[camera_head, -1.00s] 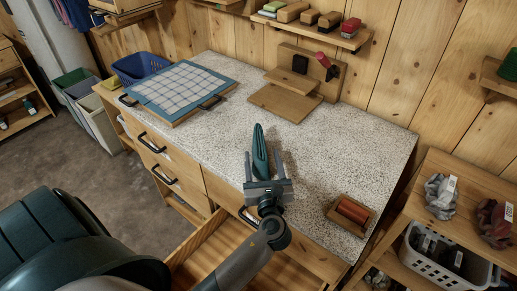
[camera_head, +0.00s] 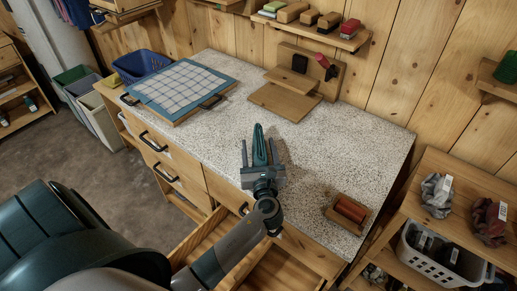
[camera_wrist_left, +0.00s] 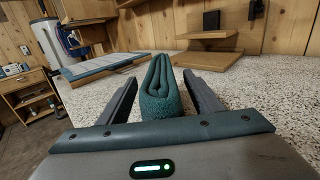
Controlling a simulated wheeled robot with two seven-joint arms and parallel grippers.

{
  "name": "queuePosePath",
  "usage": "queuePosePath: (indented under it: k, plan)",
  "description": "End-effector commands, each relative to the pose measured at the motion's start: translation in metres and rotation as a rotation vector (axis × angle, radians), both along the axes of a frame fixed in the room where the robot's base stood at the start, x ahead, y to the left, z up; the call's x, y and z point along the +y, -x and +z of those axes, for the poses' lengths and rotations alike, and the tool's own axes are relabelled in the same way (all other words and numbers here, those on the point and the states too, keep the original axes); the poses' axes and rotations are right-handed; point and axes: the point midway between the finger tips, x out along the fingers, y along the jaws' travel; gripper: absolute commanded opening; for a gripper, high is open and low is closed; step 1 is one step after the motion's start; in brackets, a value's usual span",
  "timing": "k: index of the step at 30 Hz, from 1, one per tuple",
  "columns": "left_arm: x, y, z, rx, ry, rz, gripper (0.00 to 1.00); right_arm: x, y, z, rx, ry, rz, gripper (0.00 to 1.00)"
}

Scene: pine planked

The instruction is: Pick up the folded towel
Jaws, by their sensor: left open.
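The folded towel (camera_head: 259,146) is teal and lies long and narrow on the speckled countertop (camera_head: 330,150). My left gripper (camera_head: 261,152) is open, with one finger on each side of the towel's near part. In the left wrist view the towel (camera_wrist_left: 160,90) stands between the two open fingers (camera_wrist_left: 158,95), with a small gap showing on each side. Its folded layers show as a loop at the top. My right gripper is not in view.
A blue-framed tray with a checked cloth (camera_head: 183,87) lies at the counter's back left. A wooden stand (camera_head: 285,102) is at the back. A small wooden box with a red roll (camera_head: 349,211) sits front right. An open drawer (camera_head: 285,268) juts out below the front edge.

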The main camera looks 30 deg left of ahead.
Motion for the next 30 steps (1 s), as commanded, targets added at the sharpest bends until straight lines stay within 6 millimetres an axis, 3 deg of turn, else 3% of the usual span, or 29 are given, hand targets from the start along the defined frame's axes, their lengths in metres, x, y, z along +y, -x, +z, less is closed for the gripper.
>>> queuePosePath:
  k: [11, 18, 20, 30]
  plan:
    - [-0.0005, 0.0003, -0.0004, 0.000, 0.000, 0.000, 0.59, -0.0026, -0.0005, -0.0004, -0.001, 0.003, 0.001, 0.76]
    - [-0.0005, 0.0005, -0.0004, 0.001, 0.001, 0.000, 0.05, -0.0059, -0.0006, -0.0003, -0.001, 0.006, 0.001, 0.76]
    - [-0.0005, 0.0001, 0.0007, -0.001, 0.000, 0.000, 0.00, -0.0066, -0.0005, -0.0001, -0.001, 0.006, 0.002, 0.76]
    - [-0.0005, 0.0000, 0.0063, -0.004, 0.002, 0.000, 0.00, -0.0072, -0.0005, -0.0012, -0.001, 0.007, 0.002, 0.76]
